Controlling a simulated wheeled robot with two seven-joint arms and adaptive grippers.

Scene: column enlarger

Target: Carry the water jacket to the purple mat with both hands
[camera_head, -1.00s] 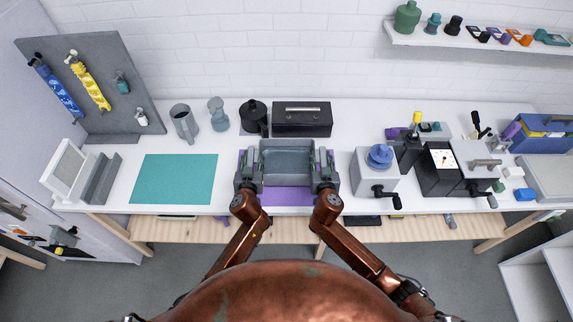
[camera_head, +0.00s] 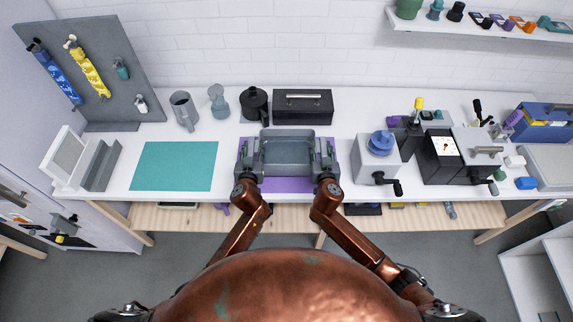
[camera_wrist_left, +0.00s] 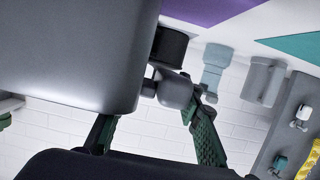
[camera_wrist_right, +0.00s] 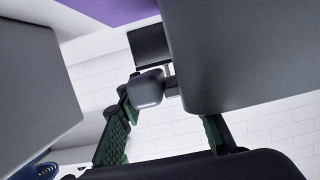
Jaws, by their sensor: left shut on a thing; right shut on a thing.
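The water jacket (camera_head: 287,152) is a grey open-topped tub with a side handle at each end. It is level over the purple mat (camera_head: 287,185), whose front strip and left edge show. Whether it touches the mat is hidden. My left gripper (camera_head: 246,168) is shut on its left handle and my right gripper (camera_head: 328,167) on its right handle. In the left wrist view the grey handle end (camera_wrist_left: 175,90) sits between my green fingers beside the tub wall. The right wrist view shows the other handle end (camera_wrist_right: 147,88) likewise, and the purple mat (camera_wrist_right: 108,10).
A teal mat (camera_head: 174,166) lies to the left. A black lidded pot (camera_head: 254,104) and a dark toolbox (camera_head: 302,107) stand close behind the jacket. A grey device with a blue knob (camera_head: 375,160) and a crank stands close on its right.

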